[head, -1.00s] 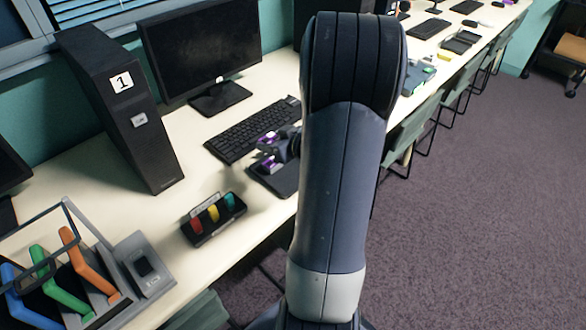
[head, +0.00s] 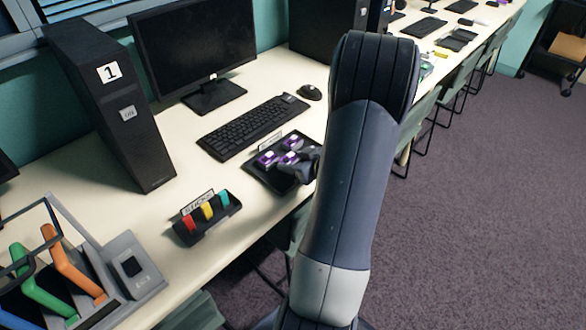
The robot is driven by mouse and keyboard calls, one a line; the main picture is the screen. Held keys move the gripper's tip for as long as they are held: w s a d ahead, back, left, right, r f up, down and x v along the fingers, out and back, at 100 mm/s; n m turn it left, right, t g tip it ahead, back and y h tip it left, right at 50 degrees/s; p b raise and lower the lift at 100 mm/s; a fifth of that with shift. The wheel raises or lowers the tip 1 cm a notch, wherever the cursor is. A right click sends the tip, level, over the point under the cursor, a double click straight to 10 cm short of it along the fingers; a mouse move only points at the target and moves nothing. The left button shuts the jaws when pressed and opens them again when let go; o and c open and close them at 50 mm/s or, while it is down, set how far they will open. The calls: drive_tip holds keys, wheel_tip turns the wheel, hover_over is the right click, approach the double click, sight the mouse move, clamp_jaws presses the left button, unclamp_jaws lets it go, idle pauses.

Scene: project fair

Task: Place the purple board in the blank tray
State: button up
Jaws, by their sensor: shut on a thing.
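Small purple boards with white parts show at a black tray in front of the keyboard, one at the left (head: 267,160) and one at the back (head: 292,144). My gripper (head: 300,163) is at the tray's right side, low over it, and is shut on a purple board (head: 287,158). The black tray (head: 260,178) has a small label card at its back edge, too small to read. My arm and gripper hide the tray's right part. I cannot tell whether the held board touches the tray.
A black holder (head: 207,227) with red, yellow and teal pieces stands left of the tray. A keyboard (head: 252,127), mouse (head: 310,92), monitor (head: 195,45) and tower marked 1 (head: 115,110) are behind. A rack (head: 112,290) with coloured handles stands front left.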

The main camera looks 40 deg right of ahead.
drive_tip(key=shift+f, duration=1.1)
drive_tip(key=shift+f+b, duration=0.2)
drive_tip(key=shift+b, duration=0.1)
drive_tip(key=o, duration=0.7)
drive_tip(key=shift+r, duration=0.2)
drive_tip(key=shift+s+r, duration=0.2)
drive_tip(key=shift+s, duration=0.05)
drive_tip(key=p+v, duration=0.2)
drive_tip(key=v, duration=0.9)
drive_tip(key=shift+s+d+p, duration=0.1)
drive_tip(key=shift+s+p, duration=0.1)
drive_tip(key=shift+p, duration=0.15)
